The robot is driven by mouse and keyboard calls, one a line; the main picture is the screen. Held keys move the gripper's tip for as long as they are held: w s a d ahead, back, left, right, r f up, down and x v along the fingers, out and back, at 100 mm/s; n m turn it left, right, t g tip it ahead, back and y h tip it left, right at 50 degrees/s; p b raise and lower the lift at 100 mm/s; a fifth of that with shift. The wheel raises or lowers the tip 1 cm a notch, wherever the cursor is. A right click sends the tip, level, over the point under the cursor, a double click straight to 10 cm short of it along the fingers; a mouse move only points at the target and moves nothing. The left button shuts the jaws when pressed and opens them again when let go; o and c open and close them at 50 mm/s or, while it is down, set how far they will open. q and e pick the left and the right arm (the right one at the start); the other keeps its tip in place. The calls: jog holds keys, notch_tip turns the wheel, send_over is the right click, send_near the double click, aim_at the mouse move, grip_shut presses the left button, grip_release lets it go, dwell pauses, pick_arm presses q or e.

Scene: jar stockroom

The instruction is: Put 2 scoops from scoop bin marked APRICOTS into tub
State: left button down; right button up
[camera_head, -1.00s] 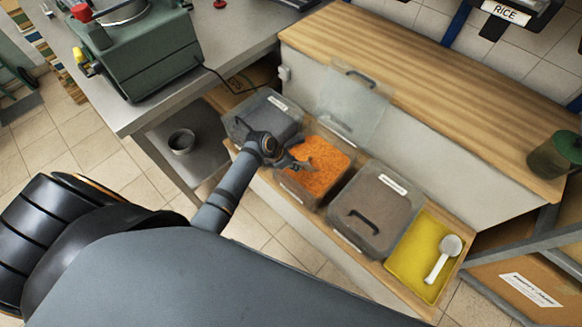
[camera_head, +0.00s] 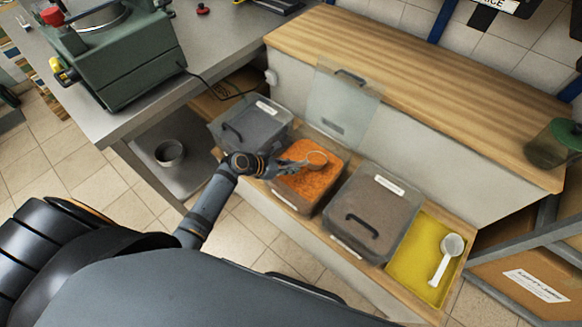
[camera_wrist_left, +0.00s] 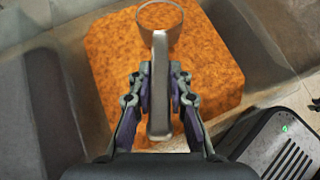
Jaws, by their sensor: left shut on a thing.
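My left gripper (camera_head: 287,169) is shut on the handle of a scoop (camera_wrist_left: 160,90), over the open bin of orange pieces (camera_head: 296,195). The scoop's round cup (camera_head: 316,159) shows at the far part of the bin; its inside looks orange. I cannot tell whether it is filled or clear of the heap. In the left wrist view the handle lies between both fingers, with the orange contents (camera_wrist_left: 205,70) beneath. The bin's clear lid (camera_head: 343,98) stands open behind it. I cannot read the bin labels or tell which container is the tub. My right gripper is out of view.
Lidded bins stand left (camera_head: 250,125) and right (camera_head: 370,212) of the open bin. A yellow tray (camera_head: 405,268) holds a white scoop (camera_head: 446,258). A grey metal cup (camera_head: 170,153) stands on a low shelf. A green machine (camera_head: 120,55) sits on the metal table.

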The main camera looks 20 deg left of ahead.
pick_arm(q)
jog(key=shift+t+h, duration=0.4)
jog(key=shift+h, duration=0.1)
jog(key=shift+s+a+r+p, duration=0.15)
jog(key=shift+r+p, duration=0.35)
jog(key=shift+r, duration=0.35)
jog(key=shift+s+a+r+p, duration=0.1)
jog(key=shift+r+p, duration=0.35)
jog(key=shift+r, duration=0.35)
jog(key=shift+s+a+r+p, duration=0.15)
jog(key=shift+r+p, duration=0.35)
jog(key=shift+r, duration=0.35)
jog(key=shift+t+h, duration=0.3)
jog(key=shift+t, duration=0.1)
jog(key=shift+s+a+r+p, duration=0.15)
jog(key=shift+r+p, duration=0.35)
jog(key=shift+r, duration=0.55)
jog(key=shift+s+a+r+p, duration=0.1)
jog(key=shift+r+p, duration=0.4)
jog(key=shift+r, duration=0.5)
notch_tip(320, 180, up, 6)
jog(key=p, duration=0.6)
jog(key=shift+r, duration=0.15)
